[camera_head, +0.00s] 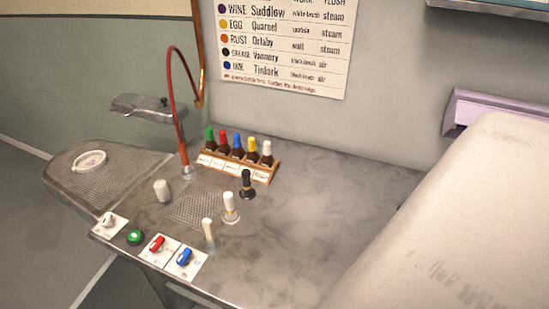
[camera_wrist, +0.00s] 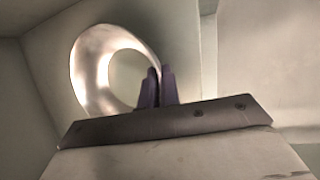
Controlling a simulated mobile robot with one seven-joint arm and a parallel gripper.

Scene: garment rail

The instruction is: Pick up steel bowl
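The steel bowl (camera_wrist: 88,70) shows in the wrist view as a shiny round shape, left of centre, tipped so that I look into its opening. My gripper (camera_wrist: 158,72) has two dark purple fingers close together at the bowl's right edge. The rim runs down between the fingertips, and the fingers look shut on it. The lower part of the bowl is hidden behind the fingers and the gripper's front plate. Neither my gripper nor the held bowl shows in the head view.
The head view shows a grey counter (camera_head: 290,235) with a bottle rack (camera_head: 238,165), brushes, and red (camera_head: 157,244) and blue (camera_head: 185,257) knobs. A pale round dish (camera_head: 90,160) lies on the mesh board (camera_head: 112,183). A red hose (camera_head: 174,90) arches above.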

